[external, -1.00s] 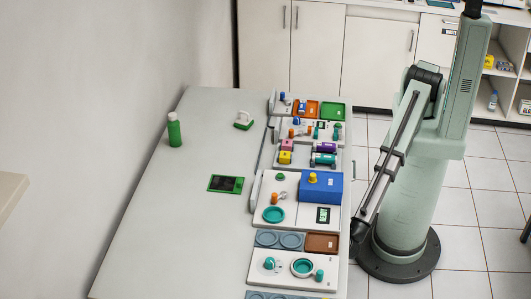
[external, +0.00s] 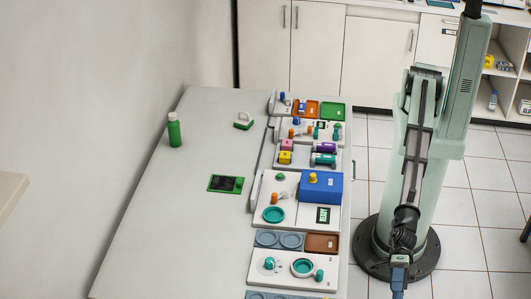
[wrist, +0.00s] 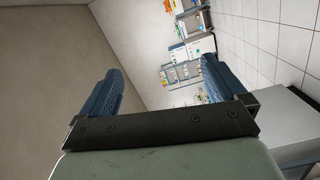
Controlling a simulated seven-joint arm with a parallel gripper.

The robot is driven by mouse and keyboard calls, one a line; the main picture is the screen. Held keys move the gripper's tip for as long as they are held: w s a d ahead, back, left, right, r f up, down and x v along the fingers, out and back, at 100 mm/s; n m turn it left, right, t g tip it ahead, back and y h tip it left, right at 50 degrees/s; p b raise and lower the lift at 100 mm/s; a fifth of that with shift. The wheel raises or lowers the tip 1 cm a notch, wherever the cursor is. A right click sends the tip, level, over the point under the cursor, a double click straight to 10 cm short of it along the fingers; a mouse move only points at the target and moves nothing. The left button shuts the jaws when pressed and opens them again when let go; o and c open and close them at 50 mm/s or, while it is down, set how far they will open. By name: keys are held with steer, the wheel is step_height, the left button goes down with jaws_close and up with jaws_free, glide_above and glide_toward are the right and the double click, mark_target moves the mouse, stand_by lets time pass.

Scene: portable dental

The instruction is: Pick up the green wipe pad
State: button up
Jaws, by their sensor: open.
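A small green pad with a white handle on top (external: 243,121), which looks like the green wipe pad, sits on the grey table toward its far end, left of the white trays. My gripper (external: 398,284) hangs in front of my base, over the floor to the right of the table, far from the pad. In the wrist view my gripper (wrist: 160,85) is open, with its two blue fingers wide apart and nothing between them. The wrist view looks away from the table, and the pad is not in it.
A green bottle (external: 174,130) stands at the table's left edge. A dark device with a green edge (external: 226,184) lies mid-table. White trays with colourful parts and a blue box (external: 320,188) line the right side. The left and near parts of the table (external: 170,240) are clear.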

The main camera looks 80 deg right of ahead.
step_height(320, 180, up, 11)
steer(key=s+a+n+g+y, duration=0.1)
steer(key=s+n+y, duration=0.1)
steer(key=y, duration=0.1)
steer(key=w+d+f+m+t+h, duration=0.1)
steer(key=w+d+m+t+h, duration=0.25)
steer(key=w, duration=0.95)
steer(key=w+d+f+m+t+h, duration=0.25)
steer(key=w+d, duration=0.25)
steer(key=w, duration=0.8)
steer(key=w+d+f+m+t+h, duration=0.25)
steer(key=w+d+m+h, duration=0.4)
steer(key=w+d, duration=1.6)
steer(key=w+d+f+m+g+h, duration=0.15)
steer(key=w+d+h, duration=0.25)
steer(key=w+d, duration=0.6)
steer(key=m+g+h, duration=0.4)
steer(key=m+g, duration=0.2)
steer(key=g, duration=0.2)
glide_above(243, 121)
step_height(243, 121, down, 8)
steer(key=shift+a+r, duration=0.1)
steer(key=shift+r, duration=0.1)
steer(key=shift+d+f, duration=0.2)
steer(key=shift+f, duration=2.45)
